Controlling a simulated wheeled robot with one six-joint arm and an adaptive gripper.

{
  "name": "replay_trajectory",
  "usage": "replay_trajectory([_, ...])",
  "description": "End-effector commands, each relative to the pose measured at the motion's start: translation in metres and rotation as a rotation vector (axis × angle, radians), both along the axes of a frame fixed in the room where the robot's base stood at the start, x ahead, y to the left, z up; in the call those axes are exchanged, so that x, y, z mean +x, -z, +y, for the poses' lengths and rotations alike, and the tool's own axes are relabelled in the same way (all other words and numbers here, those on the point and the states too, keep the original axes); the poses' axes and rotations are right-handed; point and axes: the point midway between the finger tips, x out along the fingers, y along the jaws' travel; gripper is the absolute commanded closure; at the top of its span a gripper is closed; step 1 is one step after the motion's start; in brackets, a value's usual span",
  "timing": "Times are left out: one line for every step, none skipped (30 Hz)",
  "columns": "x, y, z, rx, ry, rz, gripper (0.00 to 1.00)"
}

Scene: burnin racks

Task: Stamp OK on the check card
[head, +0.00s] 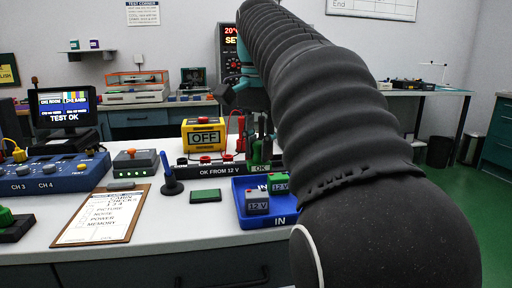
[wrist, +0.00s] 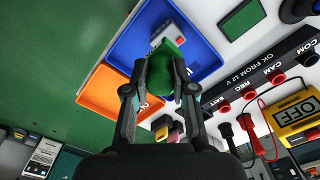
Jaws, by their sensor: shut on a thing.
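The check card (head: 98,217) lies on a brown clipboard at the front left of the bench in the head view. A dark blue knob-handled stamp (head: 171,180) stands upright to its right, apart from the card. A green pad (head: 205,196) lies right of the stamp; it also shows in the wrist view (wrist: 242,18). My gripper (wrist: 164,92) is shut on a green thing (wrist: 168,66) above the trays. In the head view my arm hides most of the gripper. Whatever mark the card bears is too small to tell.
A black socket strip (head: 212,168) and yellow OFF meter (head: 204,135) stand behind. A grey switch box (head: 135,162) stands near the card.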

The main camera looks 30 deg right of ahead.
Motion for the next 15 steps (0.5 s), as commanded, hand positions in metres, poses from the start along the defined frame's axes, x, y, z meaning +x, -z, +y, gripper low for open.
replay_trajectory([0.000,0.000,0.000,0.000,0.000,0.000,0.90])
replay_trajectory([0.000,0.000,0.000,0.000,0.000,0.000,0.98])
replay_trajectory([0.000,0.000,0.000,0.000,0.000,0.000,1.00])
replay_trajectory([0.000,0.000,0.000,0.000,0.000,0.000,0.80])
replay_trajectory([0.000,0.000,0.000,0.000,0.000,0.000,0.88])
replay_trajectory([0.000,0.000,0.000,0.000,0.000,0.000,0.97])
replay_trajectory([0.000,0.000,0.000,0.000,0.000,0.000,0.97])
replay_trajectory([0.000,0.000,0.000,0.000,0.000,0.000,0.97])
replay_trajectory([0.000,0.000,0.000,0.000,-0.001,0.000,0.97])
replay_trajectory([0.000,0.000,0.001,0.000,-0.003,0.000,0.97])
replay_trajectory([0.001,0.000,0.002,0.000,-0.007,0.000,0.97])
replay_trajectory([0.004,0.002,0.005,0.000,-0.015,0.000,0.97])
replay_trajectory([0.007,0.005,0.008,0.000,-0.024,0.000,0.97])
replay_trajectory([0.011,0.008,0.011,0.000,-0.035,0.001,0.97])
replay_trajectory([0.018,0.012,0.016,0.001,-0.053,0.003,0.97])
